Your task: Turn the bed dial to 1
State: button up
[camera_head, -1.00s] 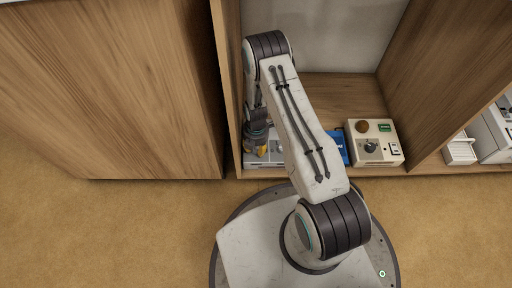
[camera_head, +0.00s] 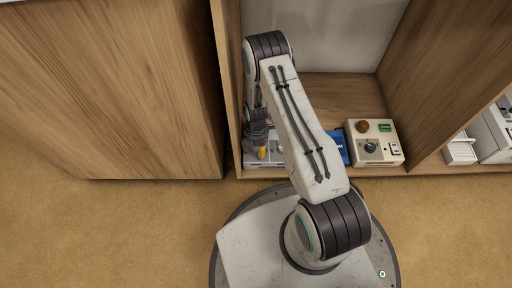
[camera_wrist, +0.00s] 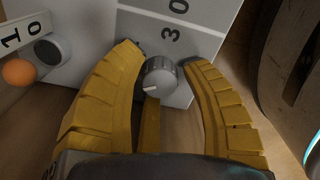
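A grey round dial (camera_wrist: 160,77) sits on a light grey panel (camera_wrist: 205,40) in the wrist view. Its short white mark points to the lower left. The dark figures 3 and 0 stand above it, turned sideways. In the head view my gripper (camera_head: 262,152) is low over the grey unit (camera_head: 250,159), partly hidden by my arm.
In the wrist view, a white label (camera_wrist: 25,31) marked 1 and 0, a dark grey round knob (camera_wrist: 51,50) and an orange ball (camera_wrist: 18,72) lie left. In the head view, a blue box (camera_head: 341,147) and a beige device (camera_head: 374,142) stand to the right in the wooden shelf.

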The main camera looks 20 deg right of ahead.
aim_at(256, 148)
jog(key=shift+o, duration=1.3)
jog(key=shift+r, duration=0.1)
notch_tip(256, 148, up, 12)
